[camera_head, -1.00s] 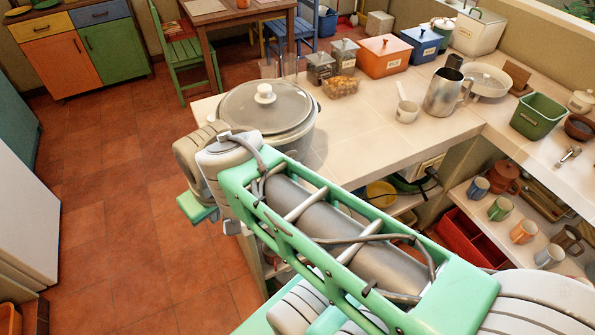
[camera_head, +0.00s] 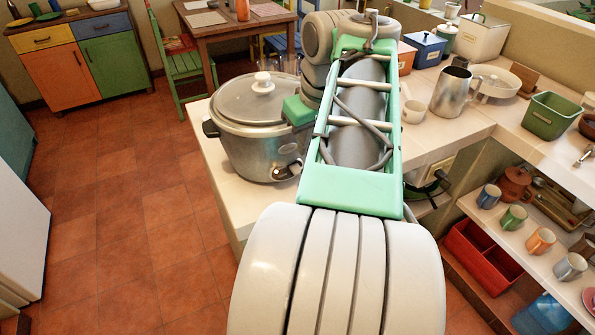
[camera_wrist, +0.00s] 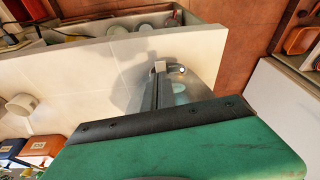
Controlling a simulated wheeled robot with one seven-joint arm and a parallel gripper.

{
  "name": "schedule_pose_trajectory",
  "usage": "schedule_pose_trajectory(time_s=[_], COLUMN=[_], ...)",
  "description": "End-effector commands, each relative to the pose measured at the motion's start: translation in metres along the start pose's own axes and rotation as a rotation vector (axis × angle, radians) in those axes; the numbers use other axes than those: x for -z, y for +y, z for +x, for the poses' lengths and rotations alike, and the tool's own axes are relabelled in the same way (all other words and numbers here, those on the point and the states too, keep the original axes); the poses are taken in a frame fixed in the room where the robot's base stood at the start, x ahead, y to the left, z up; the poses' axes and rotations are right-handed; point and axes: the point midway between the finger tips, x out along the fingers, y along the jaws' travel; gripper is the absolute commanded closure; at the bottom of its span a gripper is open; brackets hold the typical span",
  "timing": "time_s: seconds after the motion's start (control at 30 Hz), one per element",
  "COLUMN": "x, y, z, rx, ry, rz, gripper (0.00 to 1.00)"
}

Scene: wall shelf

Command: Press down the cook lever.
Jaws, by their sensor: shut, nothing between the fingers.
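The rice cooker (camera_head: 250,140) stands on the near left end of the counter, with a grey lid and a pale knob. Its dark control panel with the small cook lever (camera_head: 285,172) is on the lower front side. In the wrist view the dark panel (camera_wrist: 178,69) shows beside the fingertips, with a small pale spot on it. My gripper (camera_wrist: 160,68) is shut and empty, its tips close to the panel; I cannot tell if they touch. In the head view my fingers are not visible. I cannot tell whether the lever is up or down.
A metal jug (camera_head: 452,92), a white cup (camera_head: 413,111) and a green bin (camera_head: 550,116) stand on the counter. Mugs and a red crate (camera_head: 483,258) are on shelves below. The floor at left is clear.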

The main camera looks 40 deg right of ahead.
Motion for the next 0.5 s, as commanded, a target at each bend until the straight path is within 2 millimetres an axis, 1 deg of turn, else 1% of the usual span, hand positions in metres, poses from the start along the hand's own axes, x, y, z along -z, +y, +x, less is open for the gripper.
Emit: schedule_pose_trajectory(time_s=[0.17,0.5], x=[-0.001,-0.002], y=[0.0,0.0], z=[0.013,0.061], rx=[0.0,0.0], ry=[0.0,0.0], rz=[-0.001,0.0], gripper=[1.0,1.0])
